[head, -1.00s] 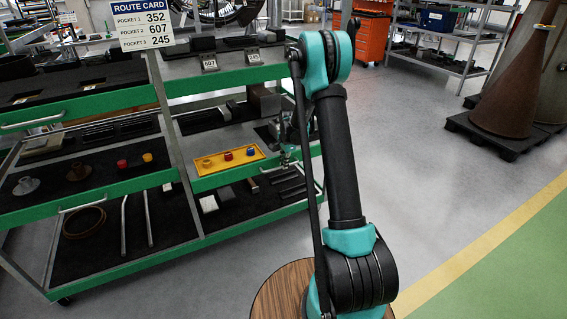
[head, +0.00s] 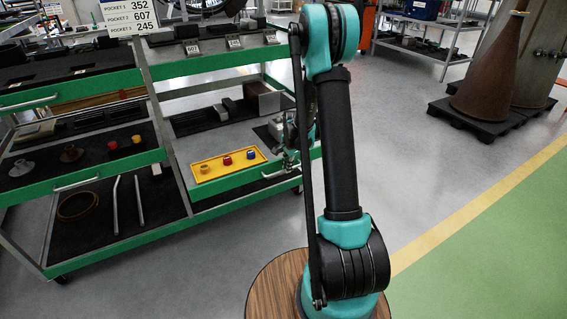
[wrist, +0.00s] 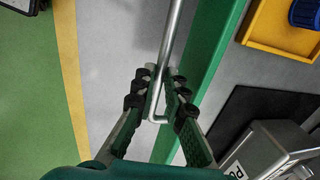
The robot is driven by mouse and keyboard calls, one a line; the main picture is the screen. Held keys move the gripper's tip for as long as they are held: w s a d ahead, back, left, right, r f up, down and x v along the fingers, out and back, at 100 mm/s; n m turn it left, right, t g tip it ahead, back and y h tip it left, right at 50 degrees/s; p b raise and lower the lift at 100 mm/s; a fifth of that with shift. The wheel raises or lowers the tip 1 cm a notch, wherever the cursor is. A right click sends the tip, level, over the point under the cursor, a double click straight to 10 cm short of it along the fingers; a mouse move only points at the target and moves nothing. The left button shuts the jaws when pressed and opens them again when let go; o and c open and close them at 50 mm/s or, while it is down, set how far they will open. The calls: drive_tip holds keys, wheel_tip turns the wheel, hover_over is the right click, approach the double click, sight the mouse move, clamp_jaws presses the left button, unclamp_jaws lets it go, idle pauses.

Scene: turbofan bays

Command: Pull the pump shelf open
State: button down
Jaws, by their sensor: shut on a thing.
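The pump shelf (head: 232,185) is the green-edged middle shelf on the right side of the rack, and it juts out past the shelf on the left. Its pale bar handle (wrist: 172,45) runs along the green front edge in the wrist view. My gripper (wrist: 160,80) is shut on the handle near its bent end. In the head view my gripper (head: 290,160) is partly hidden behind my arm. A grey metal box (wrist: 262,150) with a partly readable label sits on the shelf near my gripper.
A yellow tray (head: 229,163) with several small coloured parts lies on the shelf. A left shelf (head: 80,178) with fittings is beside it. Grey floor (head: 415,165) is open to the right. A brown cone (head: 493,75) stands on a black pallet.

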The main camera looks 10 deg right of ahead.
drive_tip(key=shift+s+d, duration=0.15)
drive_tip(key=shift+s, duration=0.2)
drive_tip(key=c, duration=1.6)
unclamp_jaws()
drive_tip(key=shift+o, duration=0.2)
wheel_tip(320, 180, up, 12)
drive_tip(key=s, duration=0.2)
drive_tip(key=shift+d, duration=0.35)
drive_tip(key=shift+s+f, duration=0.1)
drive_tip(key=shift+s, duration=0.1)
